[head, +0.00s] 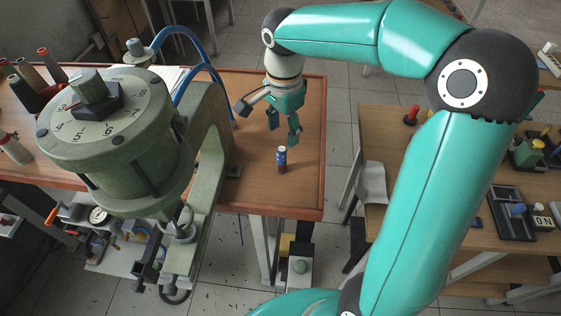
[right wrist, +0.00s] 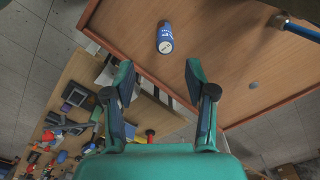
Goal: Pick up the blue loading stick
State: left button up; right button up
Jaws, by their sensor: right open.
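A short blue cylinder (head: 281,158) with a pale top stands upright on the brown table, near its right end. It is the blue piece that best fits the loading stick, and it also shows in the right wrist view (right wrist: 165,38), with light lettering on its side. My right gripper (head: 284,127) is above the table, just behind and above the cylinder in the head view. In the right wrist view its two fingers (right wrist: 160,74) are spread with nothing between them, and the cylinder lies beyond the tips. My left gripper is not in view.
A green press with a numbered dial (head: 100,110) stands left of the cylinder, with blue hoses (head: 185,40) behind it. Thread spools (head: 28,75) are at far left. A second table (head: 385,140) with small parts is at right. The brown table (head: 262,190) is clear around the cylinder.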

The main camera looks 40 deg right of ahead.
aim_at(281, 149)
notch_tip(281, 149, down, 3)
jog(key=shift+f, duration=0.1)
jog(key=f, duration=0.1)
jog(key=f+p, duration=0.1)
jog(key=f, duration=0.2)
jog(key=shift+w+f, duration=0.2)
jog(key=shift+w, duration=0.1)
jog(key=shift+f+p, duration=0.3)
jog(key=shift+f, duration=0.2)
grip_shut()
